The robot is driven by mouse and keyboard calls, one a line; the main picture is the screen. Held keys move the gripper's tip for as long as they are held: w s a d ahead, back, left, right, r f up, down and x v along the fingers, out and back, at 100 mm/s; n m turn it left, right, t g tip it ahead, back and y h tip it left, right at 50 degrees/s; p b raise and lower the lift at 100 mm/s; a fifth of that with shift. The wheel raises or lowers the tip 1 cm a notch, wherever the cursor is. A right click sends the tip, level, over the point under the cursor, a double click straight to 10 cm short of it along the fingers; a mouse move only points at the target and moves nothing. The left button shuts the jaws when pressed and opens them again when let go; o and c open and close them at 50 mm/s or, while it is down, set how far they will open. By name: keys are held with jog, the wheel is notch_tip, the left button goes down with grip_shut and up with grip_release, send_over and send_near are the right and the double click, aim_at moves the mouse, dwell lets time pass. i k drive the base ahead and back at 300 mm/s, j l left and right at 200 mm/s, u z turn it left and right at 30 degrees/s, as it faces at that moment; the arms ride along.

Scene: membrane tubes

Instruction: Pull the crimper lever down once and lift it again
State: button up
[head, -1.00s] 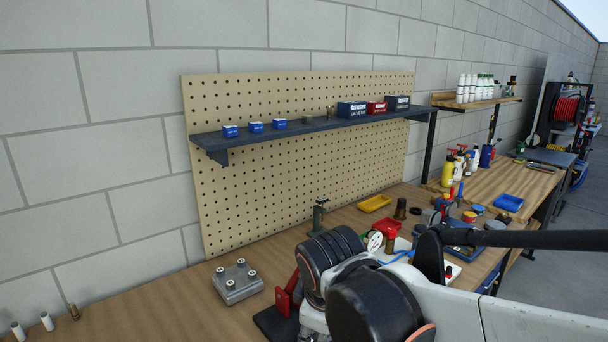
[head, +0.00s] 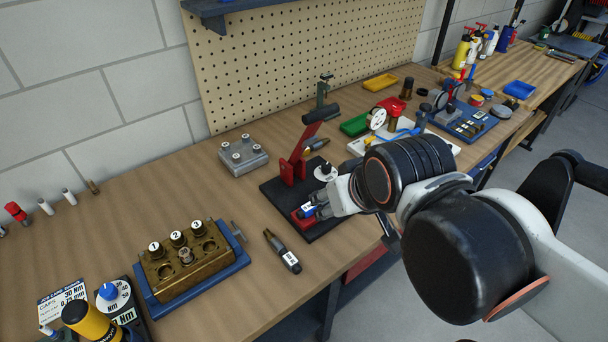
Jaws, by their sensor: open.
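The crimper's black base plate (head: 275,193) sits on the bench near the middle of the head view. Its red lever (head: 298,155) is raised and leans up to the right, ending in a black handle (head: 321,112). My gripper (head: 312,208) is open, low over the front right of the base, beside a red block (head: 300,222) with a small blue and white piece on it. It is below the handle in the picture and apart from it. Whether the fingers touch the small piece cannot be told. My arm reaches in from the right and hides part of the base's right side.
A brass block (head: 190,285) with numbered caps stands in a blue tray at the front left. A dark cylinder (head: 283,250) lies in front of the crimper. A metal block (head: 243,156) is behind left.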

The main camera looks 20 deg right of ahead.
aim_at(314, 120)
jog(key=i+l, duration=0.1)
jog(key=l, duration=0.9)
jog(key=i+l+u, duration=0.15)
jog(key=l, duration=0.85)
